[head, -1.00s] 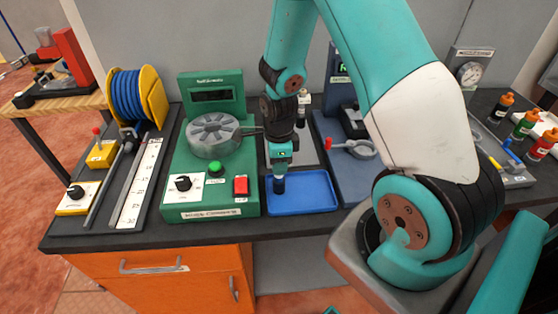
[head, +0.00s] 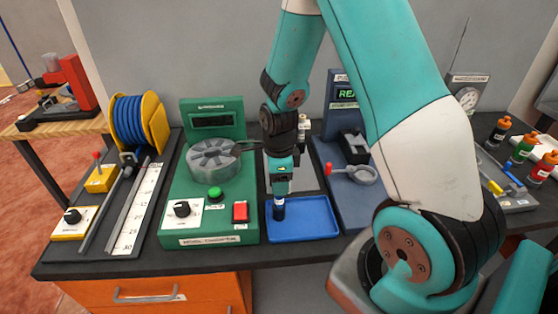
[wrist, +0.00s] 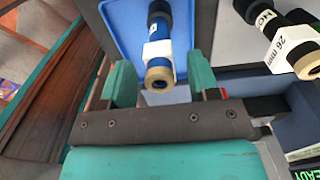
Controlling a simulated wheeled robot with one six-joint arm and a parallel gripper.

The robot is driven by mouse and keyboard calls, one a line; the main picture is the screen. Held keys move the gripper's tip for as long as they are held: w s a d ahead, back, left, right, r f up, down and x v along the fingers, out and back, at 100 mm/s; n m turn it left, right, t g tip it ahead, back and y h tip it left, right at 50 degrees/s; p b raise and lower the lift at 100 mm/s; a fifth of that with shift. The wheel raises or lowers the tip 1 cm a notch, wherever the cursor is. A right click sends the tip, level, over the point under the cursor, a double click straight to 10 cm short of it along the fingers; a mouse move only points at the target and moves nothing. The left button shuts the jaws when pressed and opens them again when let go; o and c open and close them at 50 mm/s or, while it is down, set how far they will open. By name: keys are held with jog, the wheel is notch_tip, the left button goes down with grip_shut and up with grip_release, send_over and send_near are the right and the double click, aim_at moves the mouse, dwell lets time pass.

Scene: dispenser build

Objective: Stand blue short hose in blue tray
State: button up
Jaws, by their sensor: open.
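The blue short hose (head: 279,209) is upright in the left part of the blue tray (head: 318,232), below my gripper (head: 281,190). In the wrist view the hose (wrist: 161,29) has a white label, a dark far end and a brass-coloured near end. My gripper (wrist: 160,86) is open there, with one teal finger on each side of the hose's near end and visible gaps between. The blue tray (wrist: 124,24) shows behind the hose. Whether the hose's foot bears fully on the tray floor is hard to tell.
A green machine (head: 206,225) with knob and buttons stands left of the tray; a blue-grey station (head: 345,205) stands right. A black hose labelled 26 mm (wrist: 290,42) is close to my gripper's right. The tray's right half is empty.

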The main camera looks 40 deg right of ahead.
notch_tip(320, 180, up, 9)
jog(key=shift+f+b, duration=0.15)
jog(key=shift+b, duration=0.4)
jog(key=s+a+r+n+y, duration=0.1)
jog(key=s+a+r+n, duration=0.3)
jog(key=a+n, duration=0.3)
jog(key=s+a+r+n+y, duration=0.1)
jog(key=s+a+r+n, duration=0.3)
jog(key=n, duration=1)
jog(key=s+a+r+n+y, duration=0.2)
jog(key=s+a+r+n, duration=0.2)
jog(key=s+a+n, duration=0.5)
jog(key=shift+s+a+n, duration=0.2)
jog(key=shift+a+n, duration=0.1)
jog(key=shift+n, duration=0.7)
